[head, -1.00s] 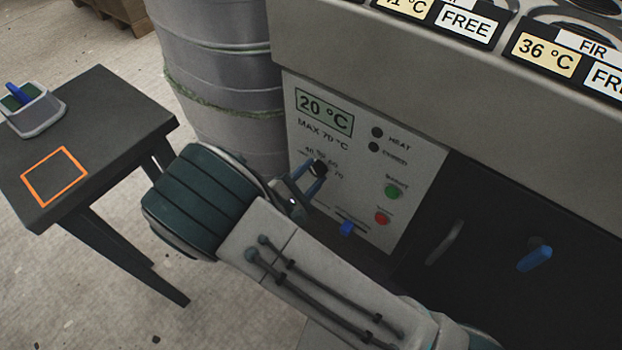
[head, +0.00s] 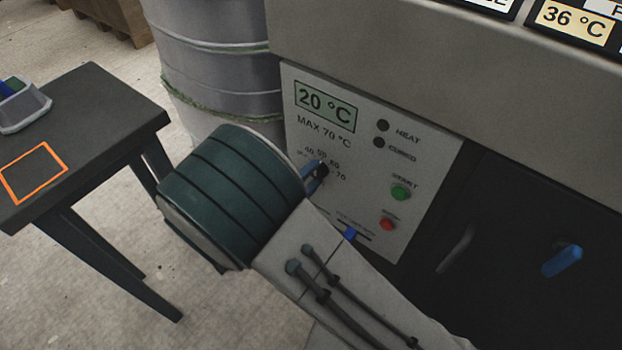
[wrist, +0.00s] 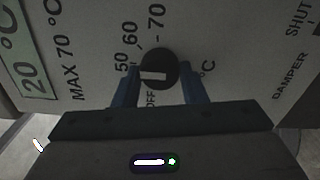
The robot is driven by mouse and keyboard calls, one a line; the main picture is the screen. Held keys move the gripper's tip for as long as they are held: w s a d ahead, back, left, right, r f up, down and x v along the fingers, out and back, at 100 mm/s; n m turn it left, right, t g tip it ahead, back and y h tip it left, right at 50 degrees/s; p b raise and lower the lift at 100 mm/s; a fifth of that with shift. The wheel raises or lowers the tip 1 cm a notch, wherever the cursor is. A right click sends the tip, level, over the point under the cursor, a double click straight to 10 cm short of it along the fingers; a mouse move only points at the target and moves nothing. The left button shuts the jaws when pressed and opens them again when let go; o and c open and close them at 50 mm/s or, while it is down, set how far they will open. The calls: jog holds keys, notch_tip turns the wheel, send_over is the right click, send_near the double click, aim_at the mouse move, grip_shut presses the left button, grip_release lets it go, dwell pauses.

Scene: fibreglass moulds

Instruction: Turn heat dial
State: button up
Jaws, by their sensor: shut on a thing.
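The heat dial (wrist: 160,70) is a round black knob with a pale pointer mark, set on the light control panel (head: 425,165) among printed numbers. It also shows in the head view (head: 321,171), partly hidden. My gripper (wrist: 158,80) has its two blue fingers on either side of the dial and is shut on it. In the head view, my wrist hides most of the gripper. The panel display (head: 325,106) reads 20 °C, with "MAX 70 °C" printed under it. In the wrist view, part of the number scale is hidden by the fingers.
A green start button (head: 401,192), a red button (head: 388,224) and a blue slider (head: 350,233) sit on the panel. A blue handle (head: 562,261) is at right. A grey drum (head: 215,60) stands left of the panel. A dark table (head: 95,100) stands at far left.

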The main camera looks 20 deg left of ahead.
dwell(0.4)
jog(key=o, duration=1)
jog(key=shift+s, duration=0.15)
jog(key=p+v, duration=0.2)
jog(key=v, duration=1.1)
jog(key=shift+s+a, duration=0.15)
jog(key=shift+s, duration=0.15)
jog(key=shift+s, duration=0.1)
